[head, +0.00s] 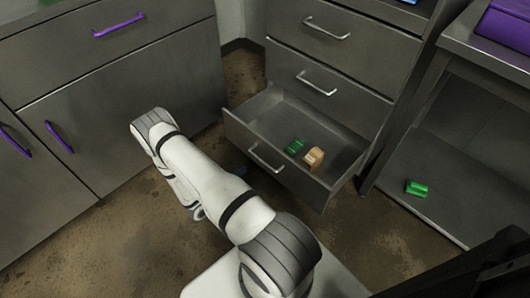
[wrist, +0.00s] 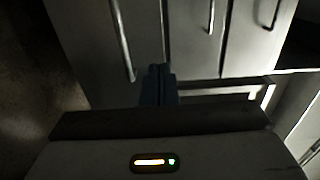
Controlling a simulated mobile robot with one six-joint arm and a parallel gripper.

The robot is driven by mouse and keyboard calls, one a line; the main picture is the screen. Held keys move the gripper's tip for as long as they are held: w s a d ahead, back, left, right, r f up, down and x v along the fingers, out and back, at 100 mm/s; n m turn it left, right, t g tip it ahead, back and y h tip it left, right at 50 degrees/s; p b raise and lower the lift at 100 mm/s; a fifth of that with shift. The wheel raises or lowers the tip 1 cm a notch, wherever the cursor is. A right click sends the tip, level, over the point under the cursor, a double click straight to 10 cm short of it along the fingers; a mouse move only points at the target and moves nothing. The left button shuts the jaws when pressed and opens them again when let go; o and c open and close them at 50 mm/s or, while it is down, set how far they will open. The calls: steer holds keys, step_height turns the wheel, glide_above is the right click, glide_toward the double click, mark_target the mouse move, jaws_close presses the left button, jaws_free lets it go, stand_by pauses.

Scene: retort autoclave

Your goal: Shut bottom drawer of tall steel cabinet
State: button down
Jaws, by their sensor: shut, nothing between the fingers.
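The tall steel cabinet (head: 328,45) stands at the back right in the head view. Its bottom drawer (head: 250,140) is pulled well out, with a bar handle (head: 266,160) on its front. A green item (head: 294,146) and an orange-brown item (head: 314,157) lie inside it. The two drawers above look shut. My arm reaches to the floor area left of the drawer front; my gripper is mostly hidden there. In the wrist view my gripper (wrist: 158,70) is shut and empty, its dark fingers pointing at grey drawer fronts with bar handles (wrist: 122,40). Contact cannot be told.
A grey cabinet (head: 130,75) with purple handles stands at the left. At the right is a steel table with a lower shelf (head: 440,150), which holds a green item (head: 416,188). Brown floor (head: 120,245) is open at the front left.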

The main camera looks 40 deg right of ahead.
mark_target(271, 147)
steer(key=d+b, duration=0.1)
steer(key=d, duration=0.3)
steer(key=d+b, duration=0.1)
steer(key=d, duration=0.3)
steer(key=w+d+b, duration=0.1)
steer(key=d, duration=0.3)
steer(key=shift+d+f, duration=0.1)
steer(key=shift+d, duration=0.75)
